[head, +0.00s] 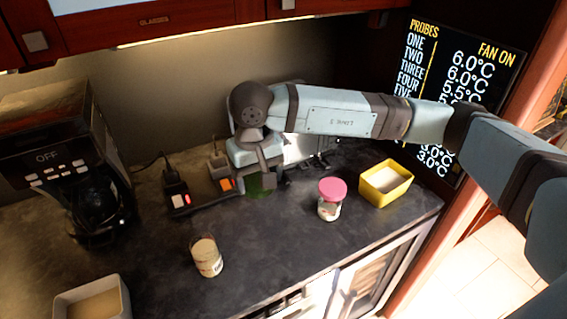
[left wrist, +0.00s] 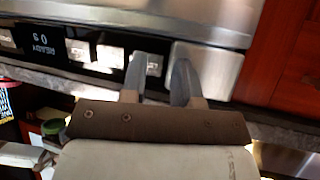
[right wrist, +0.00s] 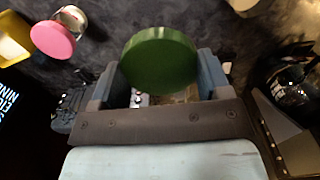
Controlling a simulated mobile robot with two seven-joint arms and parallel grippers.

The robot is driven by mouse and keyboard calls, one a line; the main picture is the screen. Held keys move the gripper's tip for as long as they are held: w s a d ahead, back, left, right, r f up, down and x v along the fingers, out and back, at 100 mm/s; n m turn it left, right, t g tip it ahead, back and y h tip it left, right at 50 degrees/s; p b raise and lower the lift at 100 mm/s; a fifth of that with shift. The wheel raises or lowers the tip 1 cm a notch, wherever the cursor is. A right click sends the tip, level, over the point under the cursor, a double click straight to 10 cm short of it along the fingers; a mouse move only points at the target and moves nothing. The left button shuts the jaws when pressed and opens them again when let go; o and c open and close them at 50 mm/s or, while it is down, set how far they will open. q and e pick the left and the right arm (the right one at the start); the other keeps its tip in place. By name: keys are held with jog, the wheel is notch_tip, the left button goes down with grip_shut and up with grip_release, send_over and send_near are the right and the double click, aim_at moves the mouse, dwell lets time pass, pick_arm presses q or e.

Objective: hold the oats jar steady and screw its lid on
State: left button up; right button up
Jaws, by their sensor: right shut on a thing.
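The oats jar (head: 206,257) is a clear, lidless jar of pale contents, standing upright on the dark counter at front left centre in the head view. Part of it seems to show at the top edge of the right wrist view (right wrist: 245,5). My right gripper (head: 262,180) is shut on a green lid (right wrist: 160,58), behind and to the right of the jar and apart from it. The lid is partly hidden in the head view (head: 260,187). My left gripper (left wrist: 158,82) shows only in the left wrist view, fingers apart, empty, before a steel appliance front.
A pink-lidded jar (head: 330,200) and a yellow container (head: 386,184) stand to the right. A coffee maker (head: 75,165) stands at left, a pale container (head: 92,300) at front left. A dark unit with lit switches (head: 200,190) is at the back. Counter around the oats jar is clear.

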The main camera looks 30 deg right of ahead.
send_near(207, 256)
jog(key=w, duration=0.3)
jog(key=shift+a+r, duration=0.15)
jog(key=shift+a, duration=0.05)
notch_tip(207, 256, down, 4)
jog(key=shift+s, duration=0.1)
dwell(0.4)
